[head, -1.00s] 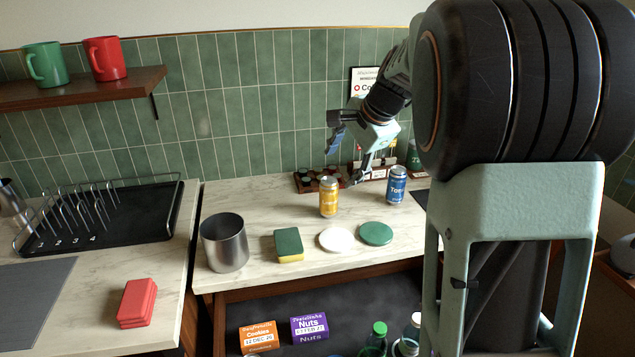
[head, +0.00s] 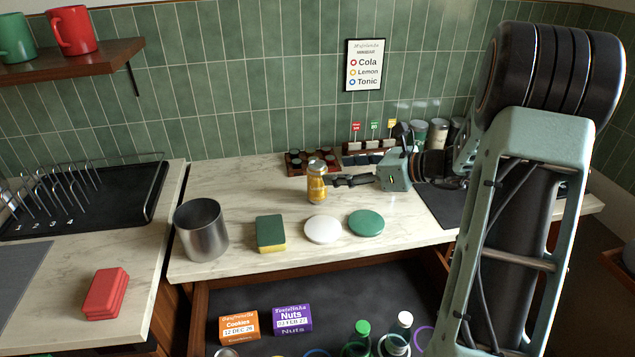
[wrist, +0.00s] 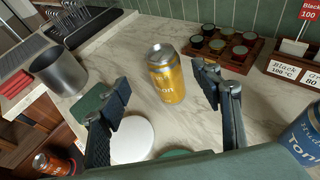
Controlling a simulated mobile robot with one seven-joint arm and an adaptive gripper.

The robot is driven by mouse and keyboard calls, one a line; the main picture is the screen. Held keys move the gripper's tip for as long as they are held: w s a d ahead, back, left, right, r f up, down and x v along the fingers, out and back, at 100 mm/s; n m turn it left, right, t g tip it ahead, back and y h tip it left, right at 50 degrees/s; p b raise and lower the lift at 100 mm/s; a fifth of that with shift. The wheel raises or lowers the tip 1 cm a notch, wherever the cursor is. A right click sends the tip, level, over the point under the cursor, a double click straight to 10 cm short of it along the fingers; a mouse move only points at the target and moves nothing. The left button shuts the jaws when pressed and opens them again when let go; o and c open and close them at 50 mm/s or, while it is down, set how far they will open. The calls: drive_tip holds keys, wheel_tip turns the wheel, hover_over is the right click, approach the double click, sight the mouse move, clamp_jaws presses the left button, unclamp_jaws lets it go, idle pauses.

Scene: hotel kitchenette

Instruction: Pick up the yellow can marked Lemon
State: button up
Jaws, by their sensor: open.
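The yellow can (head: 317,184) stands upright on the marble counter, silver lid up. In the wrist view the can (wrist: 167,76) shows part of its lettering, ending in "on". My gripper (head: 334,181) is low over the counter at the can's right, its fingers pointing left at it. In the wrist view my gripper (wrist: 163,80) is open and empty, with one finger to each side of the can's line. The can stands ahead of the fingertips; I cannot tell if it is partly between them. A wall sign (head: 364,66) lists Cola, Lemon and Tonic with red, yellow and blue rings.
A blue can (wrist: 303,142) stands at the wrist view's right edge. A sponge (head: 270,232), white disc (head: 323,229) and green disc (head: 366,223) lie in front of the yellow can. A metal pot (head: 201,232) stands left. A capsule rack (head: 300,163) lies behind.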

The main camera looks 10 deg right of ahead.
sight(326, 169)
drive_tip(key=x, duration=0.8)
drive_tip(key=shift+w+d+f, duration=0.1)
drive_tip(key=shift+w+d, duration=0.1)
drive_tip(key=shift+w, duration=0.05)
drive_tip(key=c, duration=1.4)
drive_tip(key=shift+c, duration=0.4)
drive_tip(key=shift+r, duration=0.2)
